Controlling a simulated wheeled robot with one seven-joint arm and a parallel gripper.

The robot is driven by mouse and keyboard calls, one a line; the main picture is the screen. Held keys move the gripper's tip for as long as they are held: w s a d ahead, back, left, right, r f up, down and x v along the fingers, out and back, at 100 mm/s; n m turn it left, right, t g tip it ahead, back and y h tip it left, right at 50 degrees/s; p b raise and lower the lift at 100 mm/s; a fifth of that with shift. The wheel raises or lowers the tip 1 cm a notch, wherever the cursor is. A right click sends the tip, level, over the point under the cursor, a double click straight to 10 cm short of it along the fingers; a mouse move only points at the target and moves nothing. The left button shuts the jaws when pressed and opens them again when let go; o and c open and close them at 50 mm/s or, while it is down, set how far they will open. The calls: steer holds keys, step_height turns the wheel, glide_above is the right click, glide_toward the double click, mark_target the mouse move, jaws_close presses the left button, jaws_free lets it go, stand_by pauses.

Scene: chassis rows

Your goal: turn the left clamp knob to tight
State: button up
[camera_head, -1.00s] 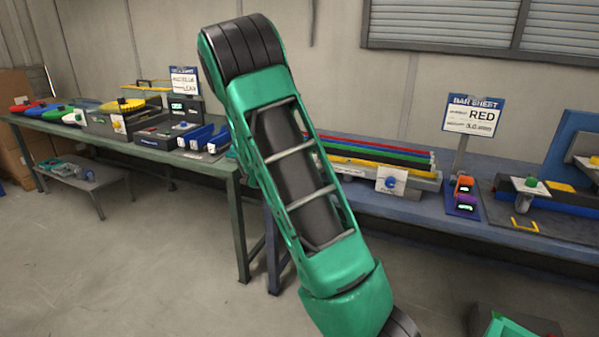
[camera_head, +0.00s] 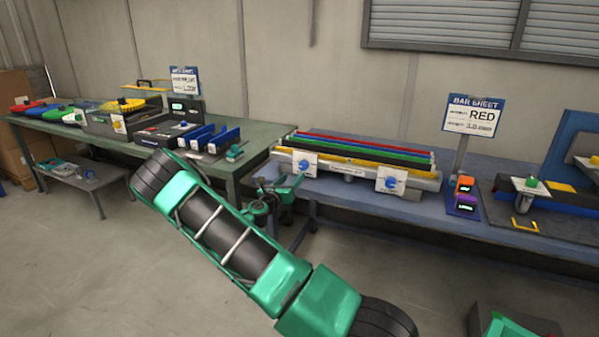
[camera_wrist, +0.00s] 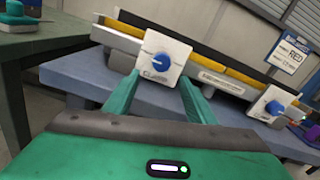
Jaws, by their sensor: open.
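The left clamp knob (camera_head: 304,165) is a blue knob on a white plate at the left end of the long clamp fixture (camera_head: 345,179) on the right bench. In the wrist view the left clamp knob (camera_wrist: 159,62) sits ahead, between and beyond my finger tips. My gripper (camera_head: 287,187) is open and empty, just in front of and below the left plate, apart from the knob as far as I can tell. In the wrist view my gripper (camera_wrist: 158,88) shows both green fingers spread. A second blue knob (camera_head: 391,182) is on the right plate.
Red, green, blue and yellow bars (camera_head: 370,150) lie along the fixture. A sign reading RED (camera_head: 473,115) stands at right, with orange and purple blocks (camera_head: 464,185) below it. A green bench (camera_head: 110,135) with tools stands at left.

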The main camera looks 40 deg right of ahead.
mark_target(302, 168)
steer(key=x, duration=0.9)
steer(key=shift+w+d, duration=0.1)
steer(key=shift+d, duration=0.3)
steer(key=c, duration=1)
